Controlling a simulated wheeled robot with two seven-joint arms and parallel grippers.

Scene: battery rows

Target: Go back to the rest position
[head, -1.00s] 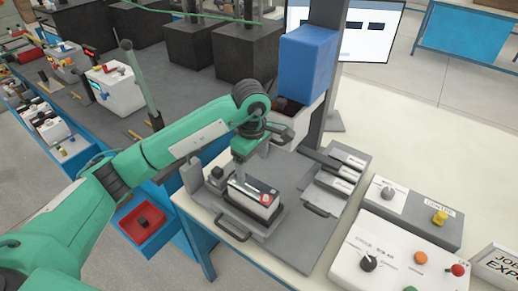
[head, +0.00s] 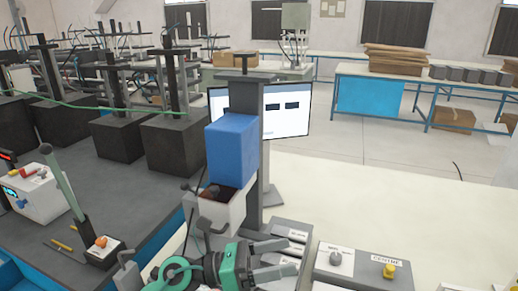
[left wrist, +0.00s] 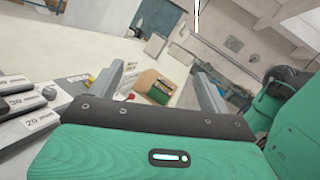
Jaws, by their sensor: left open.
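My left gripper (head: 276,258) is at the bottom of the head view, beside the grey labelled blocks on the bench. Its two grey fingers are spread with nothing between them. In the left wrist view, the open fingers (left wrist: 161,92) also show apart and empty. The battery is not visible in either current view. My right gripper is out of view.
A blue press head (head: 231,150) on a dark post stands just behind my gripper. A control box (head: 358,265) with a yellow knob sits to the right. Labelled blocks (left wrist: 25,105) lie close at left in the wrist view. White bench top (head: 400,200) is clear.

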